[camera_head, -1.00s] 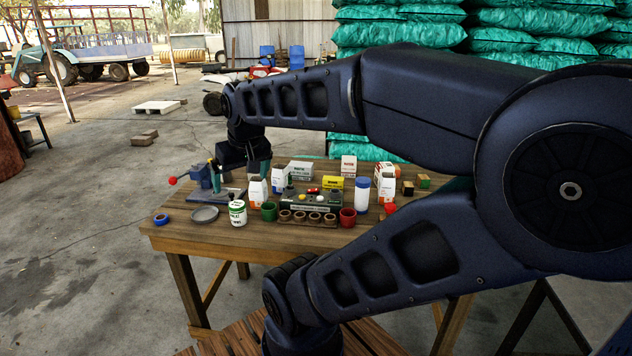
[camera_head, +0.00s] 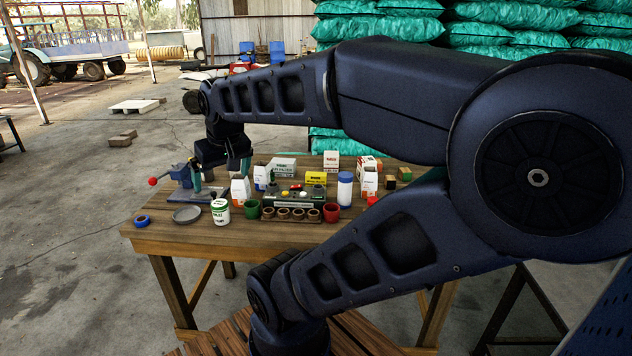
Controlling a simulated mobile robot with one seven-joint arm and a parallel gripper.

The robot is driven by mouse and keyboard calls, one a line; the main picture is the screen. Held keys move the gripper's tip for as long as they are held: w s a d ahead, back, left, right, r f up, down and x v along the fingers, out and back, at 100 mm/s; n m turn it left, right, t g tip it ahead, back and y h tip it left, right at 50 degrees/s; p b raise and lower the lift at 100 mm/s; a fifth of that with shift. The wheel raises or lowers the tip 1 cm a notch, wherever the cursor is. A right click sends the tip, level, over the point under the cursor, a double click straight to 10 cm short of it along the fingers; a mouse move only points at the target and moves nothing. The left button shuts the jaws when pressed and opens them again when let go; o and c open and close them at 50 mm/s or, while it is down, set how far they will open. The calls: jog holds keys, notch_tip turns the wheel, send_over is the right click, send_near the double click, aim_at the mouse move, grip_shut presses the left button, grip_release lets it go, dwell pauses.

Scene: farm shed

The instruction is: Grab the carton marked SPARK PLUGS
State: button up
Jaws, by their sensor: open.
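Several small cartons stand on the wooden workbench (camera_head: 160,240). They include a yellow carton (camera_head: 316,178), a small white carton with a red mark (camera_head: 331,160), a wide white-and-grey carton (camera_head: 285,163) and a white-and-orange carton (camera_head: 368,181). The print is too small for me to tell which one says SPARK PLUGS. My gripper (camera_head: 221,174) is open, pointing down over the left part of the bench, left of these cartons. It appears empty and apart from them.
A blue vise (camera_head: 184,173) with a red knob stands at the bench's left. A grey dish (camera_head: 187,214), blue tape roll (camera_head: 142,221), white-green can (camera_head: 220,211), green cup (camera_head: 252,208), red cup (camera_head: 331,212) and blue-capped bottle (camera_head: 345,189) crowd the front. My arm hides the right side.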

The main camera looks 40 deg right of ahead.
dwell(0.3)
jog(key=w+d+m, duration=0.3)
jog(key=w+d, duration=0.6)
jog(key=w, duration=0.3)
jog(key=m+g+h, duration=0.2)
jog(key=m+h, duration=0.1)
jog(key=m, duration=0.3)
send_near(316, 174)
jog(key=f, duration=0.2)
jog(key=shift+m, duration=0.3)
jog(key=shift+w+d+x, duration=0.15)
jog(key=shift+d+x, duration=0.05)
jog(key=shift+x, duration=1.15)
jog(key=shift+w+d+x, duration=0.1)
jog(key=shift+d+x, duration=0.15)
jog(key=shift+x, duration=3.6)
jog(key=shift+a, duration=0.1)
jog(key=shift+t, duration=0.3)
jog(key=shift+c, duration=0.4)
